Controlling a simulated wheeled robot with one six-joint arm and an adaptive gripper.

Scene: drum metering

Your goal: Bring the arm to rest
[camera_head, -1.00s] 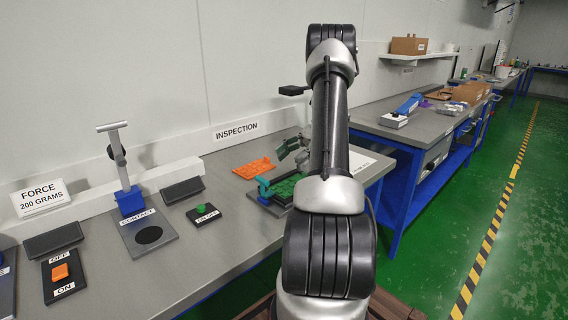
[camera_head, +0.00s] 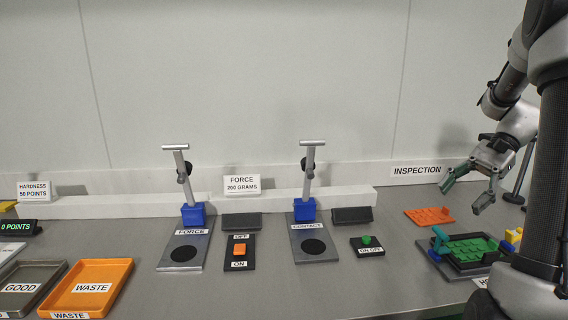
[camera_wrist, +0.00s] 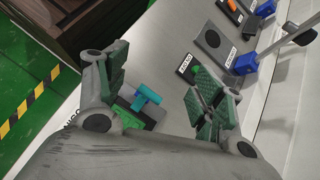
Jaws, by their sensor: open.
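My arm stands at the right edge of the head view. My gripper (camera_head: 468,190) hangs at its end, open and empty, above the inspection area of the bench. In the wrist view its two green-padded fingers (camera_wrist: 158,92) are spread apart. Below it are an orange plate (camera_head: 429,216) and a black fixture with a green plate (camera_head: 470,249). A teal part of that fixture (camera_wrist: 146,97) shows between the fingers in the wrist view. My gripper appears apart from all of these.
Two upright stands, FORCE (camera_head: 184,190) and CONTACT (camera_head: 306,185), rise from the bench. An orange switch (camera_head: 240,250) and a green button (camera_head: 366,240) lie beside them. An orange WASTE tray (camera_head: 121,271) and a grey GOOD tray (camera_head: 50,268) are at left. The grey front bench is clear.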

